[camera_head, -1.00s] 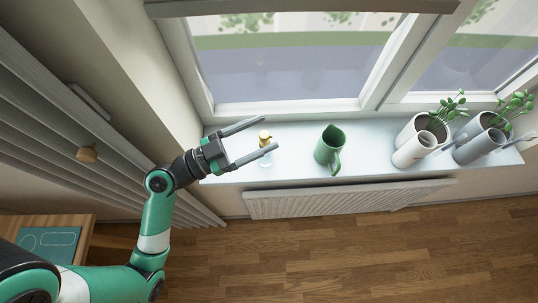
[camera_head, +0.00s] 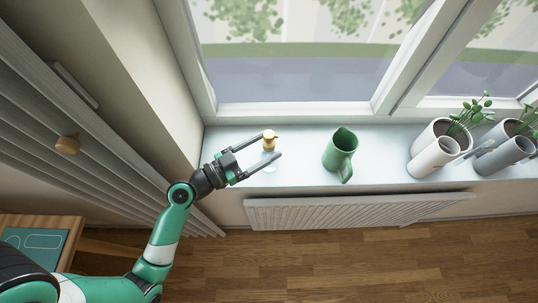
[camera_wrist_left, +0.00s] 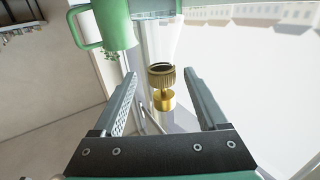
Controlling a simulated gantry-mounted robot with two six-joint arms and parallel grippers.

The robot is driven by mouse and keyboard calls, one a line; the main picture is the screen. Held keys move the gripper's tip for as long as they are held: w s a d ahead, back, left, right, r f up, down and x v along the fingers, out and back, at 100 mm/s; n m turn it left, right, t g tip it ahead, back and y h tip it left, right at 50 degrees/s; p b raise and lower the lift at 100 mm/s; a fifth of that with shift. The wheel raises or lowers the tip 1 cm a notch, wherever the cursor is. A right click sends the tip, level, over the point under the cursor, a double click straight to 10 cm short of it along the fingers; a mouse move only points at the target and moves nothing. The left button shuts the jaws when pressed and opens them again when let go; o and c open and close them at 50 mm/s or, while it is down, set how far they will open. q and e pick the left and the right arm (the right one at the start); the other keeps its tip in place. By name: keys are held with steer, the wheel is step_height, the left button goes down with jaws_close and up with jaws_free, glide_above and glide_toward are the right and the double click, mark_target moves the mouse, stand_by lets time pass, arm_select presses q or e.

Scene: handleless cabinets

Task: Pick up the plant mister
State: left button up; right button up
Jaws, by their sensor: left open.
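The plant mister (camera_head: 269,142), with a gold top and a clear body, stands on the windowsill at its left end. My left gripper (camera_head: 271,146) is open, with one finger on each side of the mister in the head view. In the left wrist view the mister's gold top (camera_wrist_left: 162,84) shows between the two open fingers (camera_wrist_left: 163,98), apart from both. The clear body is hard to make out there. My right gripper is not in view.
A green jug (camera_head: 340,154) stands on the sill (camera_head: 388,150) to the right of the mister. Potted plants in white (camera_head: 434,156) and grey (camera_head: 497,156) containers stand farther right. The window is behind, a radiator (camera_head: 340,208) below.

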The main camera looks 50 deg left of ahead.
mark_target(274, 142)
arm_select(q)
steer(key=w, duration=0.5)
steer(key=shift+d+f, duration=0.15)
steer(key=shift+d, duration=0.05)
steer(key=shift+c, duration=0.2)
jaws_close()
stand_by(0.9)
